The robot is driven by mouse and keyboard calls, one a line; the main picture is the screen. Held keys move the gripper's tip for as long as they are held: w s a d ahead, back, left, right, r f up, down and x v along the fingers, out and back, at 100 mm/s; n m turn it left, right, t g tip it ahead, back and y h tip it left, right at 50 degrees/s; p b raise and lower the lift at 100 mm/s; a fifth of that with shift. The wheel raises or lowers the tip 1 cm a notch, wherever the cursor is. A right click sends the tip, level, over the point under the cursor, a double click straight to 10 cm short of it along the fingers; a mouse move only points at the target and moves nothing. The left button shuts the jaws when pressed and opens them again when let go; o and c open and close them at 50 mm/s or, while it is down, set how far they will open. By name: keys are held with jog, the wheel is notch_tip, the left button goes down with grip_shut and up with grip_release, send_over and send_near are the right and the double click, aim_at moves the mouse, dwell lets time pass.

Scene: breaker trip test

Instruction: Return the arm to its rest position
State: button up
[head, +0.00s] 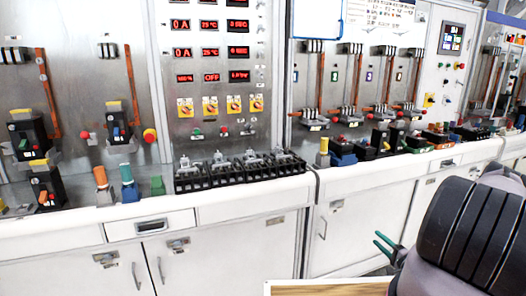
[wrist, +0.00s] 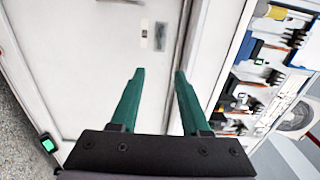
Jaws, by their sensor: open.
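My gripper (wrist: 159,73) is open, with two green fingers apart and nothing between them in the wrist view. Past the fingers, the wrist view shows a white cabinet surface (wrist: 85,45) with a small latch. In the head view my gripper (head: 384,243) shows at the lower right, in front of the white cabinet doors and below the bench top. My dark, ribbed arm link fills the lower right corner there and hides part of the cabinets.
The test bench (head: 230,207) runs across the head view with breakers (head: 240,168) and colored parts on its top. A panel with red displays (head: 210,50) stands behind. A board-like wooden surface (head: 330,289) shows at the bottom edge. Grey floor (wrist: 25,135) shows in the wrist view.

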jog(key=a+r+n+g+y, duration=0.25)
jog(key=a+r+g, duration=0.2)
jog(key=r, duration=0.75)
jog(key=a+r+n+g+y, duration=0.2)
jog(key=a+r+n+g, duration=0.3)
jog(key=r, duration=0.8)
jog(key=a+r+n+g+y, duration=0.2)
jog(key=a+r+g, duration=0.2)
jog(key=a+r, duration=0.55)
jog(key=s+a+r+t+h, duration=0.1)
jog(key=s+r+h, duration=0.4)
jog(key=s+r, duration=0.8)
jog(key=s+a+r+t+h, duration=0.2)
jog(key=s+r+h, duration=0.3)
jog(key=s+r, duration=0.7)
jog(key=shift+s+r+t+h, duration=0.35)
jog(key=shift+s+r, duration=0.05)
jog(key=shift+s, duration=0.7)
